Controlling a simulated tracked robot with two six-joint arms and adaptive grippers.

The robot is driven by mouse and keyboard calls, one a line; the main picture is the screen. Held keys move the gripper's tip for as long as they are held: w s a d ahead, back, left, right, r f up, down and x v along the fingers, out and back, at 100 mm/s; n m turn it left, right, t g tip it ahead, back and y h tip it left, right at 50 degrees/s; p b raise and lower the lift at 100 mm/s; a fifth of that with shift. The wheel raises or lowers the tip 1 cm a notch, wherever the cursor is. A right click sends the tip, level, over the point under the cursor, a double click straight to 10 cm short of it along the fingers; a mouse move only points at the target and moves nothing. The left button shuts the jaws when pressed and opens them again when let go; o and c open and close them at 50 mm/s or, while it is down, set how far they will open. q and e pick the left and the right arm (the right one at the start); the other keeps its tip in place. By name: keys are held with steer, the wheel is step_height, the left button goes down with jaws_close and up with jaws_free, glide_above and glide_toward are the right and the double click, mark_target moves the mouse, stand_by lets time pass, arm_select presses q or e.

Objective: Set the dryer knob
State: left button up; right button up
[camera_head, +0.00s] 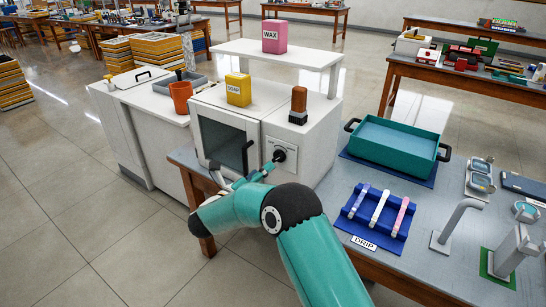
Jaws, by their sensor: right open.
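The dryer (317,132) is a white box with a dark-glazed door (222,142) on its left front. The black dryer knob (279,155) sits on a pale panel on the front, right of the door. My right arm reaches up from the bottom of the picture. Its gripper (268,167) is open, right at the knob's lower left, with its fingers partly hidden by the wrist. Whether the fingers touch the knob cannot be told. The knob's exact setting is too small to read. My left gripper is not in view.
On the dryer stand a yellow soap box (238,89) and a brown-handled stamp-like thing (298,104). A pink wax box (275,36) is on the shelf behind. A teal tray (392,142) and a blue drip rack (359,225) lie to the right on the bench.

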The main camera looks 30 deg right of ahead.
mark_target(275, 159)
steer(key=p+x, duration=0.1)
steer(key=x, duration=0.6)
steer(key=shift+d+p, duration=0.1)
steer(key=shift+p, duration=0.2)
